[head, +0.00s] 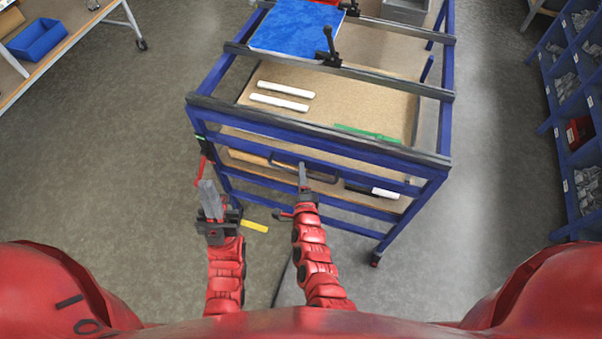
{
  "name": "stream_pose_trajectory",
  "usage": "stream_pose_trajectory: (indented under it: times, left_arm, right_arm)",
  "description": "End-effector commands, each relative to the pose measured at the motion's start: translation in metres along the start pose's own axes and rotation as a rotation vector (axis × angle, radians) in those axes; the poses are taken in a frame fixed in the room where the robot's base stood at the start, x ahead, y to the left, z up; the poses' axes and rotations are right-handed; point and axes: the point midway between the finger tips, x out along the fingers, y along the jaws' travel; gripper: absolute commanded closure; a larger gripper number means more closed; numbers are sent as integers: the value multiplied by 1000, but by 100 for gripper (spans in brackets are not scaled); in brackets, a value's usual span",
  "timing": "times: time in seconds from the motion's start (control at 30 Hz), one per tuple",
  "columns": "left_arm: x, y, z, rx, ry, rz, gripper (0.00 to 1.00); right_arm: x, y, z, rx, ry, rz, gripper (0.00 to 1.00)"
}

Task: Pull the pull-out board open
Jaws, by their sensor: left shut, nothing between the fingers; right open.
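A blue-framed cart (424,201) stands in front of me. Under its front rail the light wooden edge of what looks like the pull-out board (247,157) shows, with a dark handle (325,176) at the front. My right gripper (302,172) is open at the handle, with a grey finger overlapping it in the picture. I cannot tell whether it touches or which finger is behind the handle. My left gripper (206,190) is shut and empty, left of the handle and apart from it, near the cart's front left leg.
White bars (282,102) and a green strip (367,133) lie on the cart's inner shelf, with a blue panel (296,27) on top. A yellow piece (255,226) shows low by my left gripper. A blue bin rack (572,124) stands right.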

Motion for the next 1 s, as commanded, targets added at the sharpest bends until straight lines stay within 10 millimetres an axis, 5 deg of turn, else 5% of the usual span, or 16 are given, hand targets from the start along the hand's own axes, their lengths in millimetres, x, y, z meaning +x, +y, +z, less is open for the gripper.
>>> stream_pose_trajectory:
  times: [0.43, 0.7, 1.0]
  left_arm:
    - [-2, 0, 0, 0, 0, 0, 100]
    - [-2, 0, 0, 0, 0, 0, 100]
    - [-2, 0, 0, 0, 0, 0, 100]
  right_arm:
    - [10, 1, 0, -1, 0, 1, 53]
    - [10, 1, 0, -1, 0, 1, 100]
    - [10, 1, 0, -1, 0, 2, 100]
